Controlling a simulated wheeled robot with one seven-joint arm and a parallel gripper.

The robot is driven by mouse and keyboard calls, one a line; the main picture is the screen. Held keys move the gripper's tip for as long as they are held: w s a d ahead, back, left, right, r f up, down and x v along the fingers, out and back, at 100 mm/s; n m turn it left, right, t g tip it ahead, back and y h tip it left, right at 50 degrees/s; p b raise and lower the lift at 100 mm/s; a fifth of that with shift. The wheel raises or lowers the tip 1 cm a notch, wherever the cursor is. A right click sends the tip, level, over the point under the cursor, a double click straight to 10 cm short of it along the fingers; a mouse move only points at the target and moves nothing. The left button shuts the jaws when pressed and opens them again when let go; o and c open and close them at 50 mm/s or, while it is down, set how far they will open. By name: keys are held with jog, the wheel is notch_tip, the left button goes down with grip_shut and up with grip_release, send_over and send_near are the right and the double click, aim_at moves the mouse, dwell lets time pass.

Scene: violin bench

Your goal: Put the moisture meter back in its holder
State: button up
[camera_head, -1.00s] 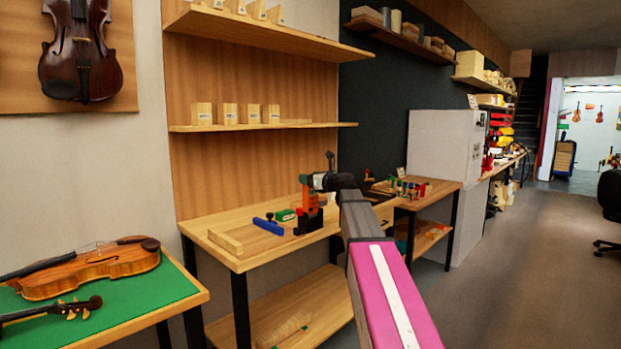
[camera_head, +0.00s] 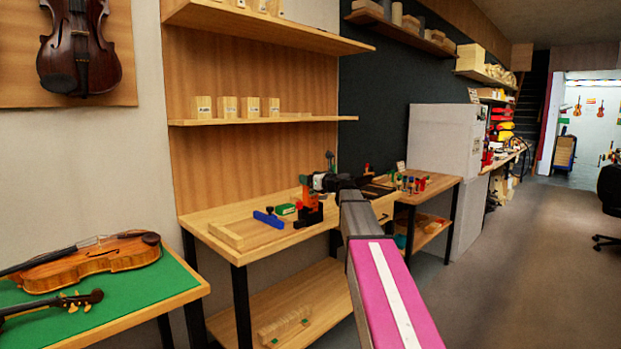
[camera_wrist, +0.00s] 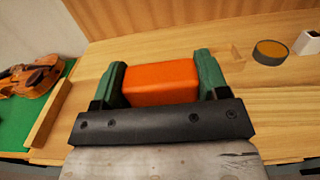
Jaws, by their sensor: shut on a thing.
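My gripper (camera_wrist: 160,82) has green fingers, shut on both sides of an orange block-shaped body in the wrist view, which I take to be the moisture meter (camera_wrist: 160,84). In the head view the orange meter (camera_head: 306,195) shows small at my gripper (camera_head: 309,183), over the wooden bench. A black piece with red parts (camera_head: 308,214), possibly the holder, stands on the bench right below it. I cannot tell whether the meter is inside, touching or just above it. The holder cannot be made out in the wrist view, and the meter's lower end is hidden.
A blue tool (camera_head: 268,219) and a green box (camera_head: 285,209) lie on the bench (camera_head: 222,228) left of the black piece. A round tin (camera_wrist: 270,52) and a white container (camera_wrist: 307,42) stand at the right in the wrist view. A violin (camera_head: 95,262) lies on the green-topped table at left.

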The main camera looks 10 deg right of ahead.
jog(key=shift+f, duration=0.1)
jog(key=o, duration=1.6)
jog(key=shift+c, duration=0.2)
jog(key=v, duration=1)
jog(key=s+a+f+n+g+h, duration=0.1)
jog(key=s+a+f+n+g, duration=0.25)
jog(key=f, duration=0.55)
jog(key=s+a+f+n+g+h, duration=0.1)
jog(key=s+f+n+g, duration=0.1)
jog(key=s+f+n, duration=0.5)
jog(key=a+f+n+g+h, duration=0.2)
jog(key=a+f+n, duration=0.1)
jog(key=f, duration=0.9)
jog(key=s+d+f+n+g+h, duration=0.1)
jog(key=s+f+n+g+h, duration=0.5)
jog(key=s+f+n, duration=0.9)
jog(key=s+f+g, duration=0.1)
jog(key=s+f, duration=0.2)
jog(key=f, duration=0.1)
jog(key=shift+s+d+f+h, duration=0.25)
jog(key=shift+s+d+h, duration=0.05)
jog(key=shift+s, duration=0.05)
